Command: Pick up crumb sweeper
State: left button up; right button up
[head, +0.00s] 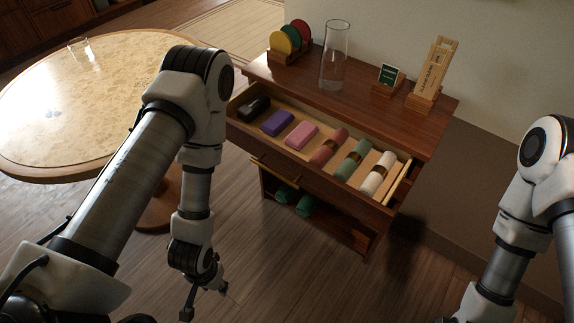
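A dark, glossy, rounded block (254,108), which looks like the crumb sweeper, lies at the left end of the open drawer (318,172). My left arm passes in front, just left of the drawer. My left gripper (205,299) hangs low over the floor, below and left of the drawer and well apart from the dark block. Its fingers are spread and nothing shows between them. My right arm comes in at the right edge, and its gripper is out of the picture.
The drawer also holds a purple packet (277,123), a pink packet (302,135) and several rolled cloths. A glass carafe (335,60), coasters (284,41) and wooden stands (431,75) are on the cabinet top. A round table (60,105) stands left.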

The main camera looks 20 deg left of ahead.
aim_at(256, 106)
jog(key=u, duration=1)
